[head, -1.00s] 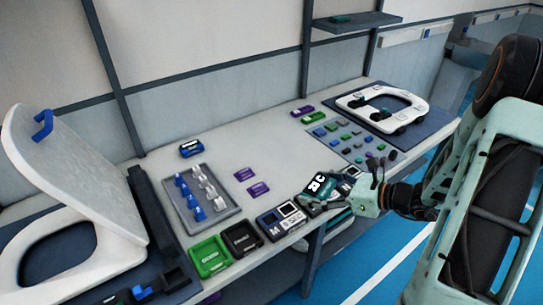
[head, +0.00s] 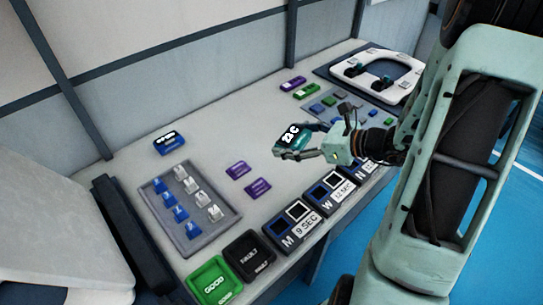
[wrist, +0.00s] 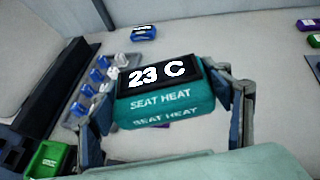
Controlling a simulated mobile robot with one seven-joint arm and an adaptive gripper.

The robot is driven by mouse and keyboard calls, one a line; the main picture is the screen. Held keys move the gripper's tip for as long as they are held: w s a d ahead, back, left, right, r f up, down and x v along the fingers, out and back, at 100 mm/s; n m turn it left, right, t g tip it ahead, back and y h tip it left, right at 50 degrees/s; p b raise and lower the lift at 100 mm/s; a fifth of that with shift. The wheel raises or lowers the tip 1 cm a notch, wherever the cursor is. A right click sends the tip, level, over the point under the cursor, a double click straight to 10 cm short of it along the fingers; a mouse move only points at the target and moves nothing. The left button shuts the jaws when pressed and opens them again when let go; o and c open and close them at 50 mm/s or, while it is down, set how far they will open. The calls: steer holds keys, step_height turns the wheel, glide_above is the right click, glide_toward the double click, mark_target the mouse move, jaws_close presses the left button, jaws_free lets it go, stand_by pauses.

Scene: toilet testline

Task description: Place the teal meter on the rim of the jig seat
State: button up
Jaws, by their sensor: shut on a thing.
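The teal meter (head: 296,137) is a small box with a black display reading "23 C". In the wrist view the meter (wrist: 165,100) shows "SEAT HEAT" on its front. My gripper (head: 308,142) is shut on the meter, one finger on each side, and holds it above the bench. The jig seat (head: 404,71) is a white ring at the far right of the bench, on a dark mat, with dark fittings on it. The meter is well apart from it.
The bench carries a grey tray (head: 162,228) of blue and white parts, purple blocks (head: 257,188), a green GOOD bin (head: 212,284) and a black FAULT bin (head: 249,256). Labelled stations line the front edge. The bench's back middle is clear.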

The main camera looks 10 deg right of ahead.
step_height(320, 180, down, 3)
steer(key=b, duration=0.3)
steer(key=shift+s+r+m+t+h+b, duration=0.1)
steer(key=shift+m+t+h+b, duration=0.3)
step_height(320, 180, down, 3)
steer(key=s+m+t+h+b, duration=0.2)
steer(key=s+b, duration=0.1)
steer(key=b, duration=0.9)
glide_above(278, 163)
steer(key=f, duration=0.9)
steer(key=shift+s, duration=0.4)
steer(key=shift+w+f, duration=0.3)
steer(key=shift+f, duration=0.05)
steer(key=shift+w+f, duration=0.1)
steer(key=shift+f, duration=1.5)
steer(key=shift+f+b, duration=0.15)
steer(key=shift+b, duration=0.25)
steer(key=o, duration=1.3)
